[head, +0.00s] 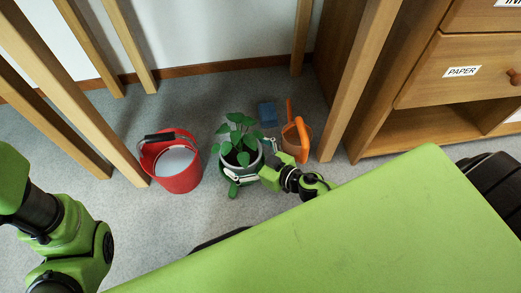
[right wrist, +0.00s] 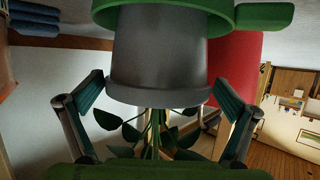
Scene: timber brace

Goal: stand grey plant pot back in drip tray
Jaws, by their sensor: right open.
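The grey plant pot (head: 253,161) with a leafy green plant stands upright on the floor in the head view. Its base is at the green drip tray (head: 233,191), partly hidden below it. In the right wrist view, which is upside down, the grey pot (right wrist: 160,58) meets the green tray (right wrist: 188,8) and looks seated in it, without visible tilt. My right gripper (head: 250,163) is open, with one finger on each side of the pot near its rim. In the right wrist view the fingers (right wrist: 162,85) show gaps to the pot. My left gripper is out of view.
A red bucket (head: 180,178) stands left of the pot. Wooden legs (head: 360,75) and a drawer cabinet (head: 450,70) bound the right. Grey floor is clear in front.

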